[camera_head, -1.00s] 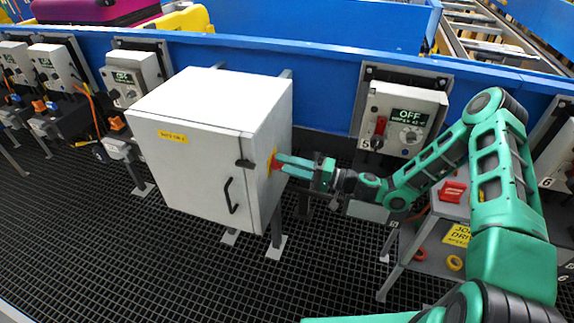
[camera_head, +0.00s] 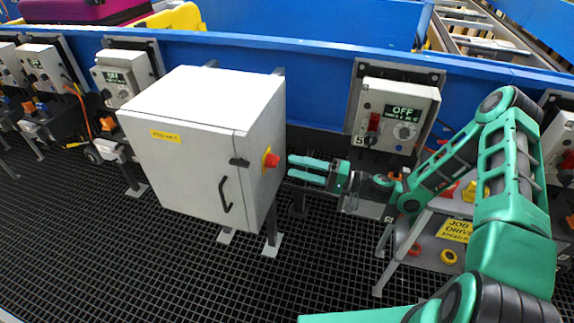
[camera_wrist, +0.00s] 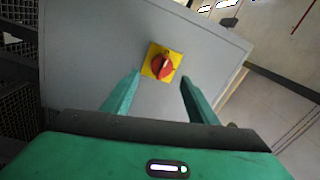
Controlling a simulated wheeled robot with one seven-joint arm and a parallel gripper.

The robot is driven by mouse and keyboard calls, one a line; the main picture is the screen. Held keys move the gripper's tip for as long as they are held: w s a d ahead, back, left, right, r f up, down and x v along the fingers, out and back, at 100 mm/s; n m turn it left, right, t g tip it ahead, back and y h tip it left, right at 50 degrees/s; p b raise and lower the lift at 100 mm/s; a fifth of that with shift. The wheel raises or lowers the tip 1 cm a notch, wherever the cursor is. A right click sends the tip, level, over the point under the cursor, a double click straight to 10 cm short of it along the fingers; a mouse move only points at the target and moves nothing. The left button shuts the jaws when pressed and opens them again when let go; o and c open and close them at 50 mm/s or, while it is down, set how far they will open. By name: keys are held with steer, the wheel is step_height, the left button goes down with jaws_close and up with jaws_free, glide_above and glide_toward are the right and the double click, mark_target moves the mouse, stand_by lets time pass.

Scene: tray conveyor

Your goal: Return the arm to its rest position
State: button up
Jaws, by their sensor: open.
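My gripper (camera_head: 309,171) is open and empty, level with the right side of the white cabinet (camera_head: 185,165). Its two teal fingers point left, a short gap away from the red rotary knob (camera_head: 271,160) on a yellow plate. In the wrist view the knob (camera_wrist: 162,66) shows beyond the open fingers (camera_wrist: 160,92), with nothing between them. My arm reaches in from the right side of the head view, bent at the elbow.
The control box 5 (camera_head: 398,118) with an OFF display stands behind my forearm. A grey cart (camera_head: 408,262) with a yellow sign and tape rolls is below the arm. A blue conveyor wall (camera_head: 300,60) runs along the back. Dark grating floor is open in front.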

steer(key=shift+s+d+f, duration=0.1)
steer(key=shift+s+d, duration=0.15)
steer(key=shift+d, duration=0.4)
steer(key=s+d+n+g+h, duration=0.3)
steer(key=s+d+g+h, duration=0.4)
steer(key=s+d+h, duration=0.65)
steer(key=s+d+r+m+h, duration=0.4)
steer(key=s+d+r+m, duration=0.4)
steer(key=s+d+r, duration=1)
steer(key=s, duration=0.3)
steer(key=shift+d+r+t, duration=0.2)
steer(key=shift+d+t, duration=0.1)
steer(key=shift+d, duration=0.05)
